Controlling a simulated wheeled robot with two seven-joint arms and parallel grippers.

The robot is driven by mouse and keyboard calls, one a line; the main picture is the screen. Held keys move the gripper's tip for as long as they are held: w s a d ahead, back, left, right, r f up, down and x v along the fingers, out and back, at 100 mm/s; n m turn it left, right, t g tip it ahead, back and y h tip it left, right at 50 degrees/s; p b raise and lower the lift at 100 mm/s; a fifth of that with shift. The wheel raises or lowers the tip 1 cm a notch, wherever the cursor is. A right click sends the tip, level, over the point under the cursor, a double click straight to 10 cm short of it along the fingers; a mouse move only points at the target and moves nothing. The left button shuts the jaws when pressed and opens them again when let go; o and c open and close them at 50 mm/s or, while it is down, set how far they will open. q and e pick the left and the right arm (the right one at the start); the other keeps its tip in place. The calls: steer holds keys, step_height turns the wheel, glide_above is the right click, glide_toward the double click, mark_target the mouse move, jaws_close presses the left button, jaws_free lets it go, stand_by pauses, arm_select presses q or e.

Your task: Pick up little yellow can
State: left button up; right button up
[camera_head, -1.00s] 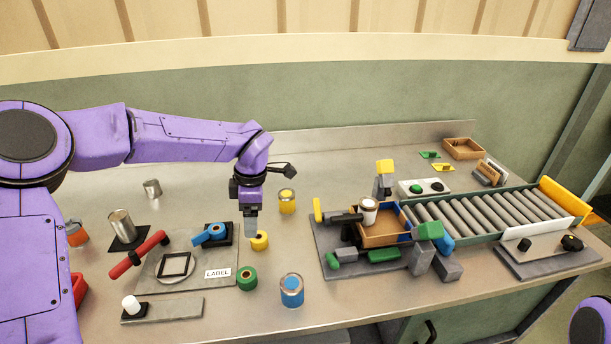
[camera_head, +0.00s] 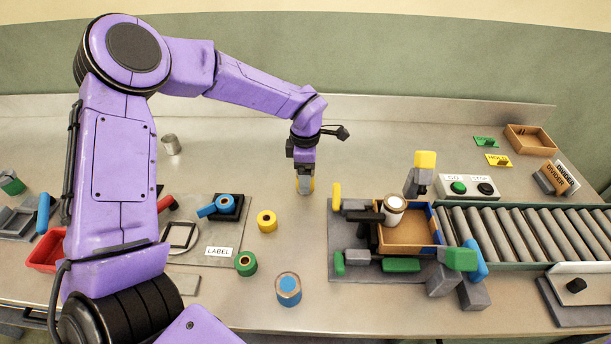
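My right gripper is not in view.
A wooden tray (camera_head: 410,237) with a cup (camera_head: 393,207) sits by the roller conveyor (camera_head: 520,233). The bench behind the gripper is clear.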

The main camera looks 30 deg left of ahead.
arm_select(q)
step_height(320, 180, down, 2)
steer(key=shift+f, duration=0.2)
steer(key=c, duration=1.1)
steer(key=shift+c, duration=0.2)
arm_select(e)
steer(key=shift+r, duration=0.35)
arm_select(q)
steer(key=r, duration=0.2)
steer(key=s+r+b, duration=0.1)
steer(key=r, duration=0.1)
steer(key=shift+r, duration=0.15)
steer(key=s+r+p, duration=0.3)
steer(key=s, duration=0.1)
steer(key=s+r+p, duration=0.3)
steer(key=s, duration=0.1)
steer(key=s+r+p, duration=0.3)
steer(key=s, duration=0.2)
steer(key=shift+s+a, duration=0.1)
steer(key=shift+a, duration=0.15)
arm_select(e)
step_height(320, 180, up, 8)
